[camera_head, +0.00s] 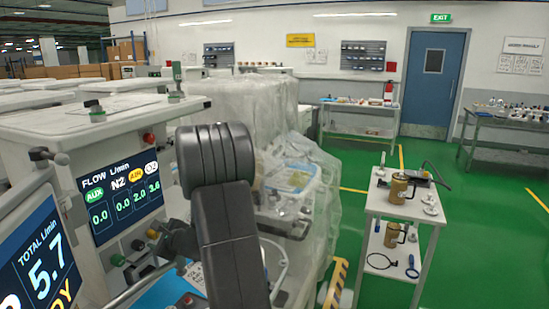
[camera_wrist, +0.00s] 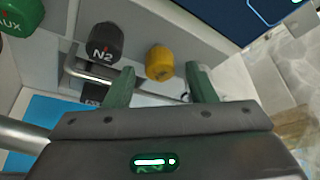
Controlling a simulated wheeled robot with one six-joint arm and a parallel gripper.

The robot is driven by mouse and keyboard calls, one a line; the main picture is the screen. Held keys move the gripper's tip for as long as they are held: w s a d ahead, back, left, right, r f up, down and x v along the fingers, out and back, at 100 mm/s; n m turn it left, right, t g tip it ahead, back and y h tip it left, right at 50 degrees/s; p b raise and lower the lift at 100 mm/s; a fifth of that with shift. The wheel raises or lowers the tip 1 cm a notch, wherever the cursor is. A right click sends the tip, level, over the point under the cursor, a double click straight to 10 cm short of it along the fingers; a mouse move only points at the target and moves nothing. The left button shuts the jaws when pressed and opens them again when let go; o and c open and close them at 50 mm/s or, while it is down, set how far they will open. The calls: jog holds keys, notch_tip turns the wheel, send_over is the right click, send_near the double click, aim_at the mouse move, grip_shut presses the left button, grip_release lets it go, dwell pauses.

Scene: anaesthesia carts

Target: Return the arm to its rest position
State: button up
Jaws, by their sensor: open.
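My gripper (camera_wrist: 158,82) shows in the wrist view with its two green fingers spread apart and nothing between them. Its fingertips are near a yellow knob (camera_wrist: 160,62) on the cart's front panel; I cannot tell whether they touch it. A black N2 knob (camera_wrist: 105,42) is to the left, above a bent metal bar (camera_wrist: 95,76), and a green AUX knob (camera_wrist: 20,16) is at the upper left. In the head view my dark arm (camera_head: 229,235) reaches up in front of the anaesthesia cart (camera_head: 105,120). My fingers are not clear there, being behind or beside the arm.
The cart's flow screen (camera_head: 118,195) and a total-flow screen (camera_head: 40,262) stand close left of my arm. Plastic-wrapped equipment (camera_head: 325,190) is just behind it. A small white trolley (camera_head: 405,208) with brass-coloured vessels stands right. Green floor (camera_head: 480,250) is open at the right.

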jog(key=shift+x, duration=1.25)
jog(key=shift+d, duration=0.1)
